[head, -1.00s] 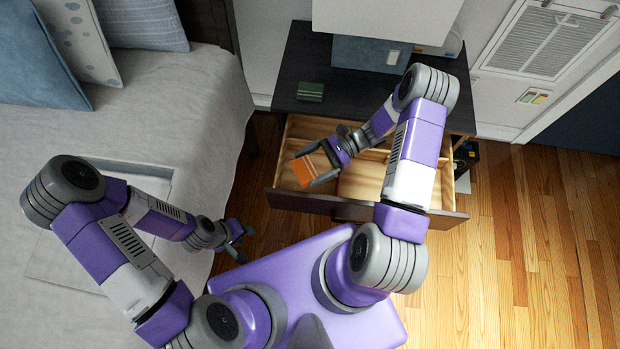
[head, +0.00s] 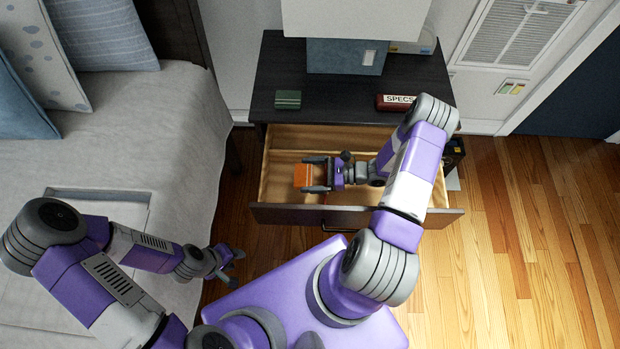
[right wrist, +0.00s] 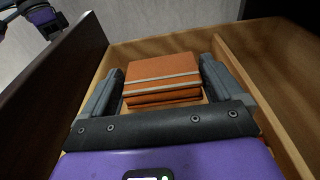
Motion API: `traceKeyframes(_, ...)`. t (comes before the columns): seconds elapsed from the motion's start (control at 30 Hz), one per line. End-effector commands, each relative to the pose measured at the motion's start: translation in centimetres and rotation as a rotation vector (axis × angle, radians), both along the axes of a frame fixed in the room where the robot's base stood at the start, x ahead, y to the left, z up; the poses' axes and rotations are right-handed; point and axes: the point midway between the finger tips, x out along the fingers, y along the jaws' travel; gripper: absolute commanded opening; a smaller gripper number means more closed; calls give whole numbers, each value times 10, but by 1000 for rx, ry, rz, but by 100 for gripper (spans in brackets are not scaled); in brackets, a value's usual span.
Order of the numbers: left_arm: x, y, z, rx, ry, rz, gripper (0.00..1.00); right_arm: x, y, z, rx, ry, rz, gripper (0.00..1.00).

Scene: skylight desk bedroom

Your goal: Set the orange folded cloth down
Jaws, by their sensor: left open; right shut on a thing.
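The orange folded cloth (head: 310,174) is at my right gripper (head: 316,176), inside the open drawer (head: 280,152). In the right wrist view the cloth (right wrist: 162,80) shows as a folded stack with pale stripes, between the two fingers of my right gripper (right wrist: 160,88). The drawer's wooden walls (right wrist: 245,85) rise on both sides of it. Whether the cloth touches the drawer floor I cannot tell. My left gripper (head: 228,264) is open and empty, beside the bed, left of the drawer.
The dark nightstand (head: 275,80) holds a green box (head: 288,99), a red case marked SPECS (head: 396,102) and a blue box (head: 345,56). A wooden divider runs along the drawer. The bed (head: 165,120) stands to the left; wood floor (head: 530,230) is clear on the right.

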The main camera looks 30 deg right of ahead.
Motion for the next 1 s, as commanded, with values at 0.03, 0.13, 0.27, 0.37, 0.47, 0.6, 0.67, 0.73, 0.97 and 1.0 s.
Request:
traceKeyframes(0.03,0,0,-6,0,0,0,42,0,0,-12,1,2,1,65)
traceKeyframes(0.13,0,0,-10,0,0,0,42,0,0,-22,1,1,1,65)
traceKeyframes(0.27,0,0,-9,0,0,0,42,0,0,-21,-1,1,0,65)
traceKeyframes(0.37,0,0,-9,0,0,0,42,0,0,-21,0,0,1,65)
traceKeyframes(0.47,0,0,-11,0,0,0,42,0,0,-24,0,0,1,65)
traceKeyframes(0.6,0,0,-15,0,0,0,42,0,0,-28,0,0,1,65)
traceKeyframes(0.67,0,0,-17,0,0,0,42,0,0,-30,0,0,1,65)
traceKeyframes(0.73,0,0,-19,0,0,0,42,0,0,-32,0,0,1,65)
traceKeyframes(0.97,0,0,-19,0,0,0,42,0,0,-33,0,0,1,100)
traceKeyframes(1.0,0,0,-19,0,0,0,42,0,0,-32,0,0,1,100)
